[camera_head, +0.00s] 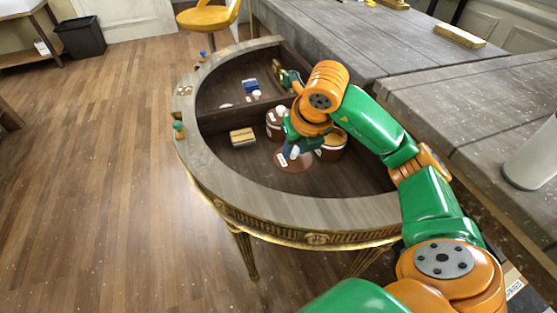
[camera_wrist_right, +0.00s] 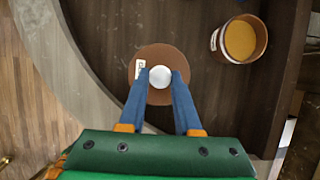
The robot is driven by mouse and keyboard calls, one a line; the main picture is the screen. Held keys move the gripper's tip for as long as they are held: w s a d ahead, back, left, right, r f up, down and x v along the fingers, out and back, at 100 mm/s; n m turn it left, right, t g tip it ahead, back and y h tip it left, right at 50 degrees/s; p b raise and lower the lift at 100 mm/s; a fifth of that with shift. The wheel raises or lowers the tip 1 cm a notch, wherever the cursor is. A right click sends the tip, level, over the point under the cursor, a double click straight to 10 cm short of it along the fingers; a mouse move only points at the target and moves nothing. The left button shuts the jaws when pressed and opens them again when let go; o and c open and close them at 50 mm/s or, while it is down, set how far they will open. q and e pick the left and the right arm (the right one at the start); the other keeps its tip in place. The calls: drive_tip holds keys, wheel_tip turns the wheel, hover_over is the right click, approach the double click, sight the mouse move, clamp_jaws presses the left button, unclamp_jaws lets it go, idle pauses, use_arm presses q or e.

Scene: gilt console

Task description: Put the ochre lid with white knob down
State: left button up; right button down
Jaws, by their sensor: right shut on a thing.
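The lid (camera_head: 288,165) is a reddish-brown disc with a white knob, with no ochre visible on its top. It also shows in the right wrist view (camera_wrist_right: 152,55), with a small white label at its left side. My right gripper (camera_head: 292,153) is shut on the knob, with one blue finger on each side of it in the right wrist view (camera_wrist_right: 160,73). The lid is low over or on the dark floor of the half-round console; I cannot tell whether it touches. An open brown pot (camera_wrist_right: 258,41) with ochre inside stands to the right. My left gripper is not in view.
Another brown pot (camera_head: 273,125) stands just behind the lid, partly hidden by my arm. A tan block (camera_head: 242,137) lies to the left. The raised rim (camera_head: 228,180) curves around the front. Dark floor between the block and rim is bare.

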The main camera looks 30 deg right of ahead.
drive_tip(key=w, duration=0.2)
drive_tip(key=w+d+f, duration=0.1)
drive_tip(key=shift+w+p, duration=0.15)
drive_tip(key=shift+p, duration=0.2)
drive_tip(key=w+f, duration=0.2)
drive_tip(key=f, duration=0.1)
drive_tip(key=w+d+f, duration=0.1)
drive_tip(key=w+f, duration=0.1)
drive_tip(key=shift+f, duration=0.15)
drive_tip(key=x, duration=0.3)
drive_tip(key=shift+s+f, duration=0.25)
drive_tip(key=shift+f, duration=0.25)
drive_tip(key=shift+f, duration=0.1)
drive_tip(key=shift+f, duration=0.15)
drive_tip(key=c, duration=0.6)
unclamp_jaws()
